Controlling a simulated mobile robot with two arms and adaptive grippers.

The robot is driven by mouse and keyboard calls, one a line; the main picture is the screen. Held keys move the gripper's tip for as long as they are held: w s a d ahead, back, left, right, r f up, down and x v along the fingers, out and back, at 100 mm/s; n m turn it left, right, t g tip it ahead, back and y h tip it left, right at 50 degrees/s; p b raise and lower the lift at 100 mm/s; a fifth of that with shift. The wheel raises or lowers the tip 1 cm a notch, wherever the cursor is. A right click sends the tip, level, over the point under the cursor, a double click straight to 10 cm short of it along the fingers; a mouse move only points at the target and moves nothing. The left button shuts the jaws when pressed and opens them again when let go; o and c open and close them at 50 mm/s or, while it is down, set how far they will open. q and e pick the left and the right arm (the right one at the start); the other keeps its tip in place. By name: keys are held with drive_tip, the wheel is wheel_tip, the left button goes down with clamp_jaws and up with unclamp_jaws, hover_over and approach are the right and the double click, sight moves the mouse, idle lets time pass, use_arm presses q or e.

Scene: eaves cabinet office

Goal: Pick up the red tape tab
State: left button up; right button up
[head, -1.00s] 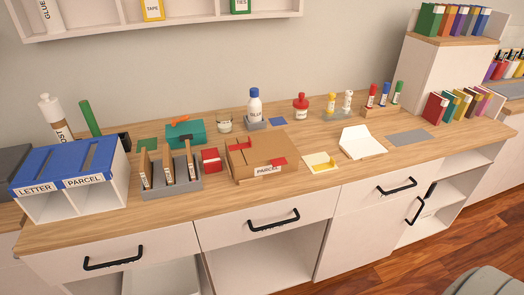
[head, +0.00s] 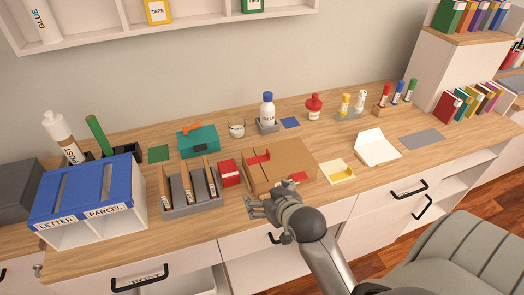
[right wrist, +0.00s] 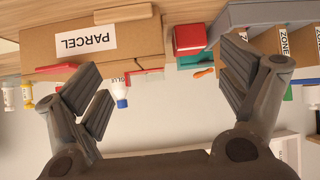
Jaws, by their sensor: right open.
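The brown parcel box (head: 285,155) sits on the wooden desk, with a red tape piece (head: 259,157) on its top left and another (head: 298,177) at its front right edge. I cannot tell which is the named tab. My right gripper (head: 252,206) is open and empty, in front of the box's front left corner. My left gripper is not in view.
A red box (head: 229,173) and a grey divider rack (head: 192,208) stand left of the parcel. A glue bottle (head: 267,110) stands behind. The blue-topped letter sorter (head: 90,190) is at far left.

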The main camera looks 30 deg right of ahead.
sight(259, 162)
drive_tip(key=shift+w+d+r+m+t+h+p, duration=0.1)
drive_tip(key=shift+w+d+r+m+t+h, duration=0.25)
drive_tip(key=shift+w+d, duration=0.95)
drive_tip(key=shift+w+d+r+m+t+h+p, duration=0.25)
drive_tip(key=shift+w+d+t, duration=0.2)
drive_tip(key=shift+w, duration=1.7)
drive_tip(key=shift+w+d+r+m+t+h, duration=0.2)
drive_tip(key=shift+w+d+r+t, duration=0.2)
drive_tip(key=shift+w+d, duration=0.9)
drive_tip(key=shift+w+a+f, duration=0.15)
drive_tip(key=shift+w+a, duration=0.15)
drive_tip(key=shift+w, duration=0.5)
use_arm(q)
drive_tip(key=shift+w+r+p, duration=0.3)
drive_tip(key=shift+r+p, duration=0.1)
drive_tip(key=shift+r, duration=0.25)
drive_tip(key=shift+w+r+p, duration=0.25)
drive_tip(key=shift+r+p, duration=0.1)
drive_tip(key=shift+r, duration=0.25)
use_arm(e)
drive_tip(key=shift+x, duration=2.1)
drive_tip(key=shift+s+f, duration=0.1)
drive_tip(key=shift+f, duration=0.1)
drive_tip(key=shift+c, duration=0.3)
drive_tip(key=c, duration=0.7)
